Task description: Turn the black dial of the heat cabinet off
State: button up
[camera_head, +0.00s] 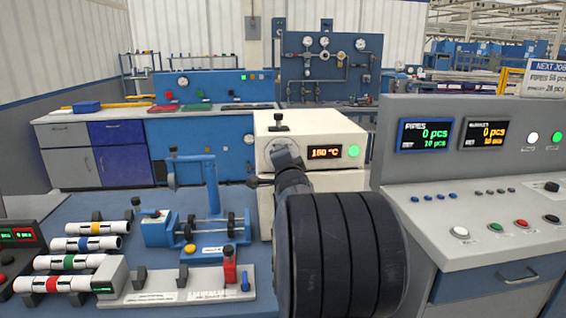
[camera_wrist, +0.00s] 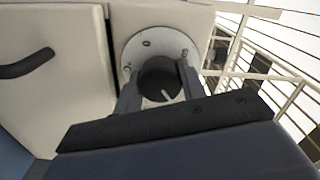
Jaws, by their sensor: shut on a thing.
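The heat cabinet (camera_head: 318,133) is a cream box at the middle of the head view. Its display (camera_head: 324,152) shows an orange temperature, hard to read exactly, and a green lamp (camera_head: 354,151) beside it is lit. The black dial (camera_wrist: 159,76) sits on a round grey plate (camera_wrist: 139,44) in the wrist view, with a pale pointer line on its face. My gripper (camera_wrist: 158,85) is shut on the dial, one finger on each side. In the head view my arm and gripper cover the dial.
A blue workbench (camera_head: 130,215) with a blue fixture and white pipes (camera_head: 90,244) lies left of my arm. A grey control console (camera_head: 480,180) stands close on the right. A dark cabinet handle (camera_wrist: 26,64) shows at left in the wrist view.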

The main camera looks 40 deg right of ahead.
jog(key=n+b, duration=0.1)
jog(key=n, duration=0.3)
jog(key=shift+f+n, duration=0.15)
jog(key=shift+n, duration=0.25)
jog(key=n+b, duration=0.1)
jog(key=n, duration=0.2)
jog(key=shift+n, duration=0.3)
jog(key=n+b, duration=0.1)
jog(key=n, duration=0.3)
jog(key=shift+b, duration=0.35)
jog(key=n+b, duration=0.1)
jog(key=n, duration=0.4)
jog(key=shift+f, duration=0.1)
jog(key=n+b, duration=0.1)
jog(key=n, duration=0.3)
jog(key=shift+s+d+n, duration=0.1)
jog(key=shift+n, duration=0.2)
jog(key=n+b, duration=0.1)
jog(key=n, duration=0.3)
jog(key=n+b, duration=0.1)
jog(key=n, duration=0.4)
jog(key=shift+n, duration=1.9)
